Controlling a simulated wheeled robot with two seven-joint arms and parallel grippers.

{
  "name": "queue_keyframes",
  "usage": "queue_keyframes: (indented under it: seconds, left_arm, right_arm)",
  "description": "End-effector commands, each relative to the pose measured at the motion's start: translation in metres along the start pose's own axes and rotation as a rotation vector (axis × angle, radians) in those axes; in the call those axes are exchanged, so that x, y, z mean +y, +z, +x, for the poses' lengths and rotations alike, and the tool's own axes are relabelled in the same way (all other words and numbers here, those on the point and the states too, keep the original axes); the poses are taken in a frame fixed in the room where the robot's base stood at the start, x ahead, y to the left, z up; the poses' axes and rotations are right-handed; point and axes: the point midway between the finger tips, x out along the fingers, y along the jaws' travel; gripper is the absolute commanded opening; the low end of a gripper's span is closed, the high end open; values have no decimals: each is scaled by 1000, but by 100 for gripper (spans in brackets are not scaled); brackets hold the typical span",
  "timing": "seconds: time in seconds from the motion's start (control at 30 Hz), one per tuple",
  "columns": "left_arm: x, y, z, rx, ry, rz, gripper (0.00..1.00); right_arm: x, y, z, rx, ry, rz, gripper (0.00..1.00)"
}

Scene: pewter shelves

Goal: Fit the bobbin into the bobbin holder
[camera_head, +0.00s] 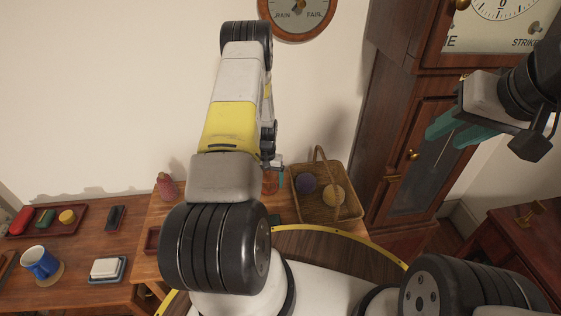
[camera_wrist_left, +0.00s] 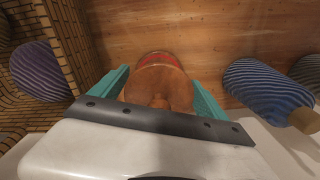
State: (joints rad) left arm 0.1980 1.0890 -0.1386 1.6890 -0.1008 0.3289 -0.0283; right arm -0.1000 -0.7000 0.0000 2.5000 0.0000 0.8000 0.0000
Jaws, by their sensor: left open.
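A brown wooden piece with a red band (camera_wrist_left: 158,82) stands between the teal fingers of my left gripper (camera_wrist_left: 160,92) in the left wrist view. The fingers are open on either side of it. I cannot tell for certain whether it is the bobbin. In the head view a reddish piece (camera_head: 270,184) shows beside the forearm, where the left gripper is mostly hidden. A blue wound bobbin shape with a wooden end (camera_wrist_left: 262,92) lies to the right in the wrist view. The bobbin holder cannot be made out. My right gripper (camera_head: 455,132) is raised, open and empty.
A pink item (camera_head: 166,186) stands at the left on the wooden table. A blue mug (camera_head: 40,262) is further left. A tall clock case (camera_head: 395,110) rises at right.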

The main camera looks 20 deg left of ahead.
Motion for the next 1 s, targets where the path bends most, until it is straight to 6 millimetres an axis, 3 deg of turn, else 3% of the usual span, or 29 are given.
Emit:
queue_keyframes:
  seconds: [0.23,0.5,0.77,1.0]
  left_arm:
    - [0,0,2,1,0,0,85]
    - [0,0,2,1,0,1,34]
    - [0,-1,0,2,0,1,32]
    - [0,-2,-38,6,0,1,32]
  right_arm:
    - [0,0,0,0,0,0,36]
    - [0,0,0,0,0,0,36]
    - [0,0,0,0,0,0,36]
    - [0,0,0,0,0,0,36]
